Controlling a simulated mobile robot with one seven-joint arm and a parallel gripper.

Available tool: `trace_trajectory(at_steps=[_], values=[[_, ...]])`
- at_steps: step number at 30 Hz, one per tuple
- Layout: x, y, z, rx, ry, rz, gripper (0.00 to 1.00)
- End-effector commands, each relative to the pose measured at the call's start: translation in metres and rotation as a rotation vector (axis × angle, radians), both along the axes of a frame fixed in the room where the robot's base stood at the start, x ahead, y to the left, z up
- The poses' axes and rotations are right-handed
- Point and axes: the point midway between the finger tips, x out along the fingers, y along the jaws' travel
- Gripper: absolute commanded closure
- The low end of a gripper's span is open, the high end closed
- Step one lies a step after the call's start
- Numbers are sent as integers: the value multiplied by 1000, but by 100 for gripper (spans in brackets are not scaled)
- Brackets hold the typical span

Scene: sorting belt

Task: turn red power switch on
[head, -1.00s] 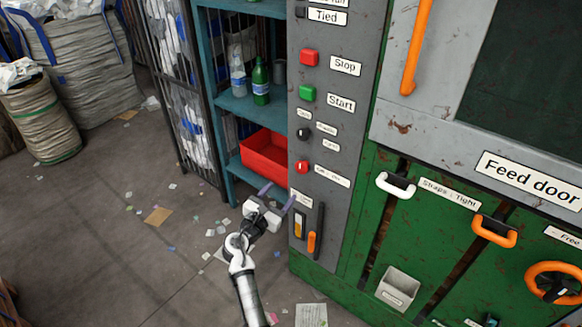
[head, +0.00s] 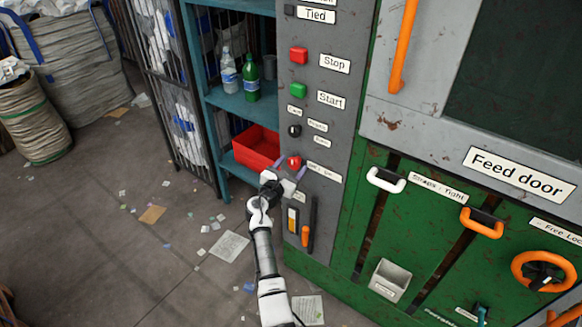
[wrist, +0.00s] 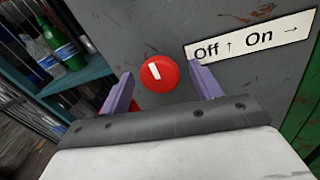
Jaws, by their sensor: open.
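The red power switch (head: 294,162) is a round red knob with a white mark, on the grey control panel (head: 330,110). In the wrist view the red knob (wrist: 160,74) sits between and beyond my fingertips, its white mark tilted a little left of upright. A white label (wrist: 250,38) beside it reads "Off ↑ On →". My gripper (head: 290,170) is open, with its two purple fingers on either side of the knob in the picture. In the wrist view my gripper (wrist: 164,88) shows nothing held. I cannot tell whether the fingers touch the knob.
A red Stop button (head: 299,55) and a green Start button (head: 298,90) are above on the panel. An orange-handled lever (head: 305,236) is below. A teal shelf (head: 240,103) with bottles and a red bin (head: 256,148) stands to the left.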

Motion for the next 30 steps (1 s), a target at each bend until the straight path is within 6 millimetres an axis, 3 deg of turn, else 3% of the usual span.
trace_trajectory(at_steps=[2,12,22,30], values=[[0,0,0,0,0,0,36],[0,0,0,0,0,0,80],[0,1,-3,41,-31,1,80],[0,1,-8,184,-136,1,80]])
